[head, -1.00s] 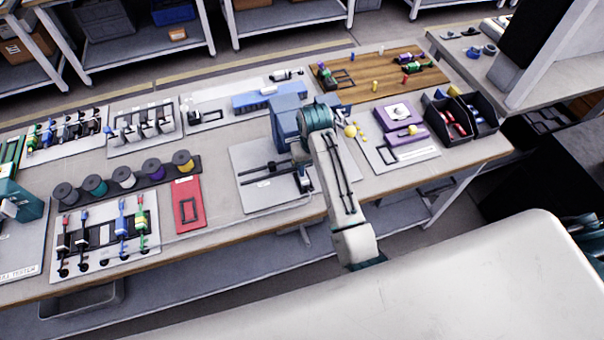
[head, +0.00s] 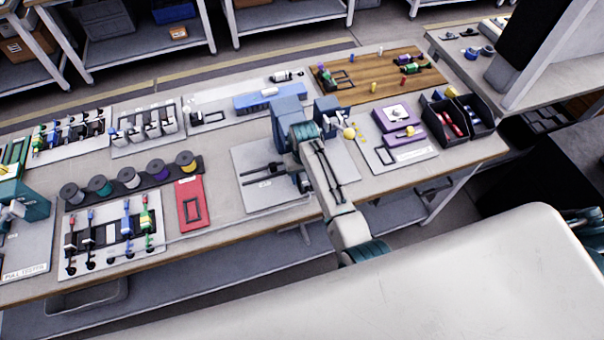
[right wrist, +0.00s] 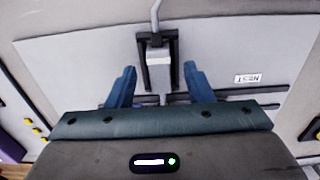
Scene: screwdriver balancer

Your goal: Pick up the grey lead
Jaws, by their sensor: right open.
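The grey lead (right wrist: 155,14) enters the right wrist view from the top. Its pale block-shaped end (right wrist: 158,55) sits in a black holder (right wrist: 144,66) on a light plate (right wrist: 85,62) labelled NEST. In the head view the lead (head: 245,219) runs as a thin line along the front of the bench. My right gripper (right wrist: 160,85) is open above the plate, its two blue fingers either side of the holder's near end, with nothing between them gripped. In the head view my right arm hides its fingertips.
Dark rails lie on the plate below the gripper. A red tray (head: 189,202), a row of spools (head: 130,177) and a board of coloured leads (head: 112,235) are to the left. A purple fixture (head: 398,122) and black bins (head: 465,115) are to the right.

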